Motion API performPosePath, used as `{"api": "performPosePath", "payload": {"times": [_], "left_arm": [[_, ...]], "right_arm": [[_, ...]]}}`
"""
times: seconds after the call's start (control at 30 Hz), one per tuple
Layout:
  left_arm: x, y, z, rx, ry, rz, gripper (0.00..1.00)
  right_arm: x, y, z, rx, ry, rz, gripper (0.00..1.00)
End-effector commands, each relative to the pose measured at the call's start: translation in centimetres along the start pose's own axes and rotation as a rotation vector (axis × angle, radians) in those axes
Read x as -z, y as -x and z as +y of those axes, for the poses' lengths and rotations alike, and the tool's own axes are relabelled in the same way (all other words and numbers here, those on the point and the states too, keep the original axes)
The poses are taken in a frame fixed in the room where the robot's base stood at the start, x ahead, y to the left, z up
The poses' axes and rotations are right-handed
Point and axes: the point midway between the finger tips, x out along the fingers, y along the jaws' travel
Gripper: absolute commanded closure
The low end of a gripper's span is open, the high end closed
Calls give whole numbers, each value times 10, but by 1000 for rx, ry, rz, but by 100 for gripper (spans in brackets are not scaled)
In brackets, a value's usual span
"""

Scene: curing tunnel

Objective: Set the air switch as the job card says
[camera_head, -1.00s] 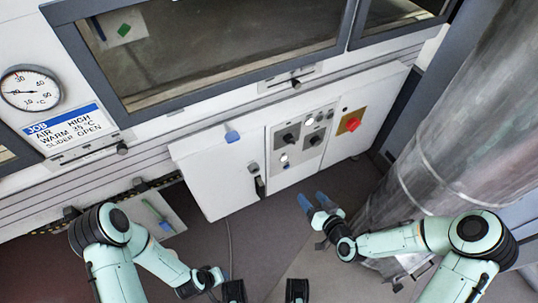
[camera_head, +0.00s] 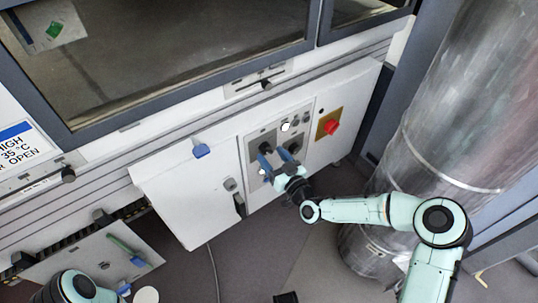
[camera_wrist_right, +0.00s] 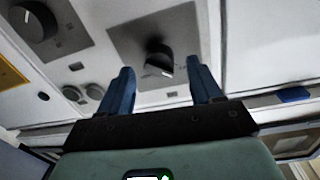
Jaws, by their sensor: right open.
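The job card (camera_head: 18,150) is cut off at the left edge; "HIGH", "35 °C" and "OPEN" still show. The earlier head frame reads "AIR HIGH, WARM 35 °C, SLIDER OPEN". A dark knob (camera_head: 265,147) on the grey control panel is partly behind my right gripper (camera_head: 276,157). The right wrist view shows this knob (camera_wrist_right: 158,62) ahead of the open fingers, apart from them, with a white mark on its face. A second dark knob (camera_wrist_right: 36,20) sits at upper left there. Panel labels are unreadable, so I cannot tell which is the air switch.
A red knob (camera_head: 332,127) on a yellow plate is right of the panel. A black handle (camera_head: 239,205) is on the cabinet front. A large metal duct (camera_head: 440,130) stands close to my right arm.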

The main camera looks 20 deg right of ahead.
Motion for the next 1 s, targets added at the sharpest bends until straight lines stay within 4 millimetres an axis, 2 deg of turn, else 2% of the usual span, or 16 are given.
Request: {"api": "performPosePath", "payload": {"times": [0.1,0.2,0.5,0.53,0.6,0.67,0.7,1.0], "left_arm": [[-6,-5,-5,9,7,-20,57],[-9,-7,-7,14,9,-31,57],[-10,-7,-8,16,11,-35,57],[-10,-7,-8,16,11,-35,57],[-10,-7,-8,16,11,-35,57],[-10,-7,-8,16,10,-35,57],[-10,-7,-8,16,10,-35,57],[-8,-5,-6,12,8,-27,57]], "right_arm": [[-1,-14,0,1,0,1,36],[-1,-19,0,0,0,0,36],[0,-21,0,0,0,-1,36],[0,-21,0,0,0,-1,42],[0,-21,0,0,0,-1,65],[0,-21,0,0,0,-1,84],[0,-21,0,0,0,-1,91],[0,-21,0,0,-27,-3,91]]}}
